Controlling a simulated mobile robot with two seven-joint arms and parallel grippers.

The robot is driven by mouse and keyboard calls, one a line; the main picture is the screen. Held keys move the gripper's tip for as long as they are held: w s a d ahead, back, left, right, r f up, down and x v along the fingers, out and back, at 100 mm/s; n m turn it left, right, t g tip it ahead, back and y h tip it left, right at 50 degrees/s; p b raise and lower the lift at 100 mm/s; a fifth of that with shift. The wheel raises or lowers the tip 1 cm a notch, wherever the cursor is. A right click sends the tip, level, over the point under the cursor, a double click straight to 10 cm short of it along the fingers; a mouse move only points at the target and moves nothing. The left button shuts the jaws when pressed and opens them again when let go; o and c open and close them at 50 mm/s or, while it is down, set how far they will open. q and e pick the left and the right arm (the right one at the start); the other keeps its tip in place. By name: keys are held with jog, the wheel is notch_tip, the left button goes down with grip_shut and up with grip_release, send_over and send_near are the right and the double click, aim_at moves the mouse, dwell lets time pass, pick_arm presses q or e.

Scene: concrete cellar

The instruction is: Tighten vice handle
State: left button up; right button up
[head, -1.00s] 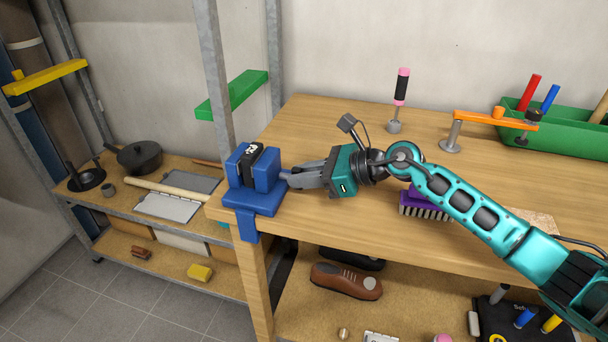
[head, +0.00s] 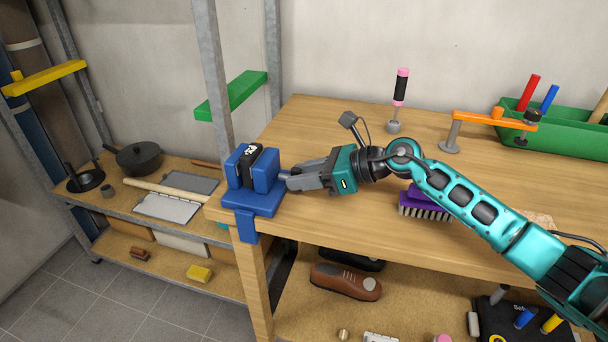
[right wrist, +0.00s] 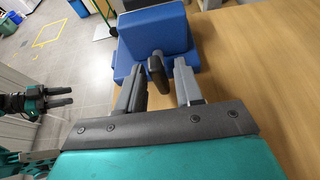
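The blue vice (head: 262,202) is fixed at the left front corner of the workbench, with a black block (head: 253,163) between its jaws. My right gripper (head: 291,180) is at the handle side of the vice, to its right. In the right wrist view, the dark vice handle (right wrist: 156,68) stands between the two grey fingertips of this gripper (right wrist: 163,68), which are apart on either side of it. I see no firm contact. My left gripper (right wrist: 68,96) shows at the left edge of the right wrist view, fingers apart and empty, away from the vice.
On the workbench (head: 330,230) are a purple brush (head: 415,200) under my right arm, a pink-and-black-handled tool (head: 401,90), an orange-armed clamp (head: 490,119) and a green bin (head: 560,135). A metal shelf post (head: 215,70) rises behind the vice. Free bench lies in front of my gripper.

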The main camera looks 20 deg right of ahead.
jog(key=shift+o, duration=0.2)
jog(key=b+v, duration=0.1)
jog(key=v, duration=1.2)
jog(key=shift+b, duration=0.35)
jog(key=shift+a, duration=0.1)
